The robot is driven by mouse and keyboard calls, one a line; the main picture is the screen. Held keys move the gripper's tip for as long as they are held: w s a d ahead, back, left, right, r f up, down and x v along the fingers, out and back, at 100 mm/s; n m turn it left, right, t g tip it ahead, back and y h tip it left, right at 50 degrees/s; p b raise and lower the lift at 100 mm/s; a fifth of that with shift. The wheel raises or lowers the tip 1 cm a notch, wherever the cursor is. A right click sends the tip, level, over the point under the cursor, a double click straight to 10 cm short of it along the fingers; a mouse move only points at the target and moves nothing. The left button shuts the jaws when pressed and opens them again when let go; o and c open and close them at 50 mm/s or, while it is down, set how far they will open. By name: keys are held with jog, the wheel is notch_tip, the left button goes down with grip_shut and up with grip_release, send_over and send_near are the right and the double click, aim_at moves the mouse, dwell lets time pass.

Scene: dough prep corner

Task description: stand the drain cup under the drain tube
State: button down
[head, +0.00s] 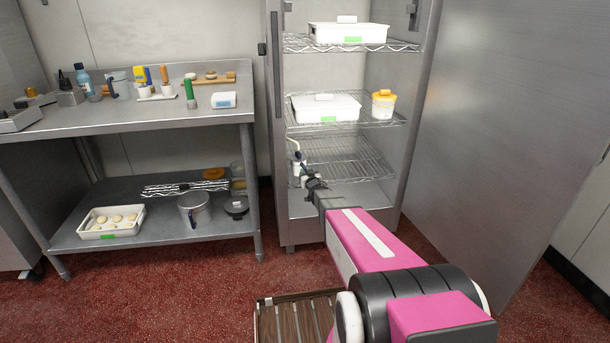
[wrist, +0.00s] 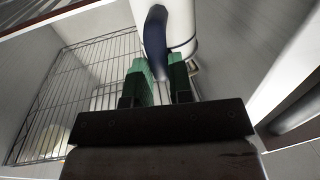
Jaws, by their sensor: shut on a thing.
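My gripper (wrist: 161,82), with green fingertips, is shut on the dark blue handle of a white cup, the drain cup (wrist: 183,22). In the head view my gripper (head: 312,184) is small and reaches into the low left part of the open cabinet. The white drain tube (head: 294,145) bends down along the cabinet's left side, just above and left of my gripper. The cup is hard to make out there, partly behind my gripper. I cannot tell whether its mouth is directly under the tube or whether its base touches the floor.
Wire shelves (head: 345,158) are close above and beside my gripper. Higher shelves hold white lidded boxes (head: 325,107) and a yellow-lidded tub (head: 383,104). The cabinet door (head: 500,120) stands open at the right. A steel table (head: 140,118) stands at the left.

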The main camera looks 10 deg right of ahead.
jog(key=shift+f, duration=0.6)
jog(key=c, duration=0.9)
grip_release()
jog(key=shift+c, duration=0.2)
jog(key=shift+s, duration=0.1)
jog(key=s, duration=1.8)
jog(key=shift+s+d, duration=0.4)
